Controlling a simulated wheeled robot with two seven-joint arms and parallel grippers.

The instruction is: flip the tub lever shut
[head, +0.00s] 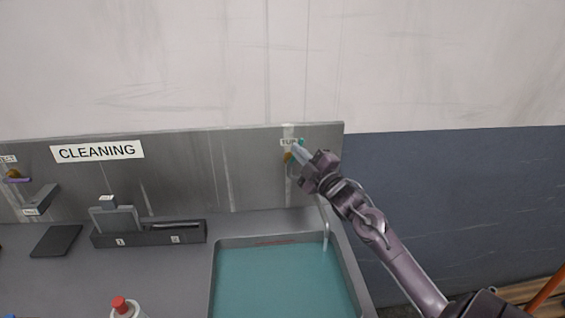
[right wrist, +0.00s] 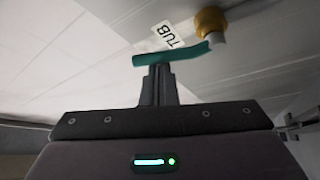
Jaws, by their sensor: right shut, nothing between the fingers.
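The teal tub lever (right wrist: 170,54) extends sideways from a brass valve (right wrist: 211,22) in the right wrist view, beside a white TUB label (right wrist: 167,34). In the head view a bit of the lever (head: 301,142) shows by the TUB label (head: 289,142) on the grey back panel, with the brass valve (head: 288,157) below; my gripper hides part of it. My right gripper (head: 299,152) is shut and empty, its fingertips (right wrist: 158,70) right at the lever's middle. I cannot tell whether they touch it. My left gripper is not in view.
The tub (head: 214,275) with teal water lies below, a thin curved spout (head: 326,225) at its right. A dark holder (head: 150,234), a CLEANING sign (head: 98,151) and a red-capped bottle (head: 122,308) are to the left. The wall right of the panel is clear.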

